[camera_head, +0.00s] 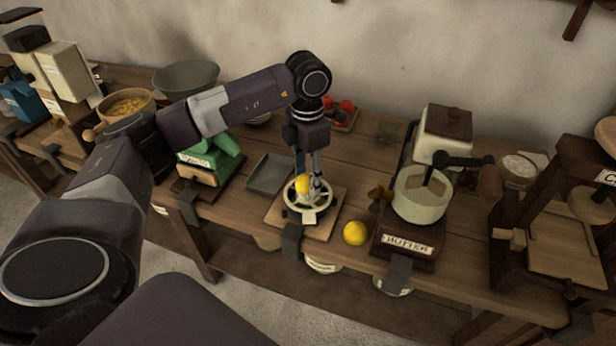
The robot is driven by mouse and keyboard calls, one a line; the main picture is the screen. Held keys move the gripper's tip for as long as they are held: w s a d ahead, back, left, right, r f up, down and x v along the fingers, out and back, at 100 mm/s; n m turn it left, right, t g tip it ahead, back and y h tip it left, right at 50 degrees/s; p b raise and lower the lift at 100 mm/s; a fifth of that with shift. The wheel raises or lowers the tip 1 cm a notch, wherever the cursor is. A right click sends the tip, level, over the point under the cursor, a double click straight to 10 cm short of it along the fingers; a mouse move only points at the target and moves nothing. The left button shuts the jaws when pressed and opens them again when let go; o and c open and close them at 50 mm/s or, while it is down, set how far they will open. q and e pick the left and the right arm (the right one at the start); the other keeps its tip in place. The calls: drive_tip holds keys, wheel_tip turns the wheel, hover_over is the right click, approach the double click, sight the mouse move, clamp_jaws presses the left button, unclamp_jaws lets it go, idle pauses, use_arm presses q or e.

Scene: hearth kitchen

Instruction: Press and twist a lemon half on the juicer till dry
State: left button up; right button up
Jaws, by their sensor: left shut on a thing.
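My left gripper (313,187) points straight down over the juicer (293,206), a pale round ring on a wooden board. The gripper is shut on a yellow lemon half (303,184), which sits at the middle of the juicer. The fingers hide part of the lemon half, and I cannot tell how firmly it presses on the juicer. Another yellow lemon piece (355,233) lies on the table to the right of the board; I cannot tell if it is whole or half. My right gripper is not in view.
A grey tray (270,174) lies left of the juicer. A mill with a white bowl and crank (420,200) stands at the right, near a wooden press frame (560,240). A green device (212,157) stands left. Red items (345,107) lie behind. The wall closes off the back.

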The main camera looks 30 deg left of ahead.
sight(308, 175)
use_arm(q)
drive_tip(key=m, duration=0.2)
drive_tip(key=m+b, duration=0.1)
drive_tip(key=m, duration=0.1)
drive_tip(key=shift+f, duration=0.3)
drive_tip(key=shift+m+b, duration=0.35)
drive_tip(key=shift+m, duration=0.75)
drive_tip(key=n, duration=0.3)
drive_tip(key=shift+s+r+p, duration=0.1)
drive_tip(key=shift+p, duration=0.25)
drive_tip(key=n, duration=0.3)
drive_tip(key=shift+n+p, duration=0.3)
drive_tip(key=shift+n, duration=0.1)
drive_tip(key=shift+r, duration=0.1)
drive_tip(key=shift+r+p, duration=2.35)
drive_tip(key=shift+r, duration=1.15)
